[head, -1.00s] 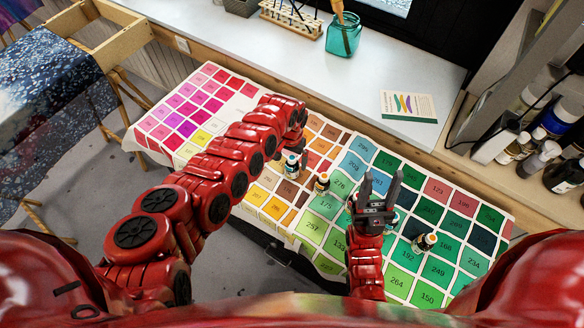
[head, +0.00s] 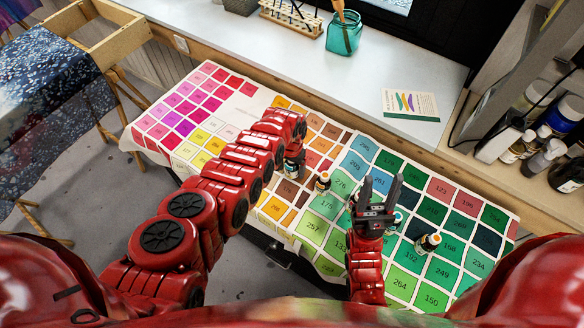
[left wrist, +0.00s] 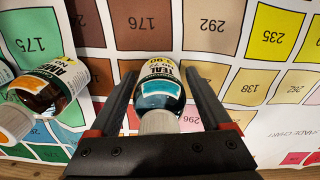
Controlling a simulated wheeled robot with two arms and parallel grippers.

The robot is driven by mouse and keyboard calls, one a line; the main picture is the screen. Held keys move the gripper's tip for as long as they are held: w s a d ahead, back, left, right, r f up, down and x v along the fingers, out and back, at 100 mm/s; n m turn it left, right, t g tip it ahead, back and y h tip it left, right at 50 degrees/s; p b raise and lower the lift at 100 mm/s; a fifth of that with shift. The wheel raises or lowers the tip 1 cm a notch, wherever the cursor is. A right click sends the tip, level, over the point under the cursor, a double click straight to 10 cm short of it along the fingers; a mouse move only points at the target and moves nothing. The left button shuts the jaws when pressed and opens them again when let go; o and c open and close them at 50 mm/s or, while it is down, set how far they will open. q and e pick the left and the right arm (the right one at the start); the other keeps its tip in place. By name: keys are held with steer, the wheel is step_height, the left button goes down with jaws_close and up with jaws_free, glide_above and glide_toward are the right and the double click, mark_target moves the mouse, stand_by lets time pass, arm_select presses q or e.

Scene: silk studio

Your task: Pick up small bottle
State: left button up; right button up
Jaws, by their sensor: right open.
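A small bottle with a teal label and pale cap (left wrist: 160,95) stands between the fingers of my left gripper (left wrist: 160,85) in the left wrist view. Narrow gaps seem to show on both sides of it, so the jaws look open around it. In the head view this bottle (head: 291,169) is partly hidden by my left gripper (head: 299,158). An amber bottle with an orange-white cap (left wrist: 38,100) stands beside it, outside the fingers; the head view shows it too (head: 322,182). My right gripper (head: 379,195) is open and empty, pointing up above the green swatches.
The bottles stand on a colour chart cloth (head: 235,112) over a table. Another bottle (head: 428,243) stands right of my right gripper, and one is partly hidden behind that gripper. A white sill (head: 300,70) with a teal jar (head: 343,38) and card lies behind; a shelf is at right.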

arm_select(q)
jaws_close()
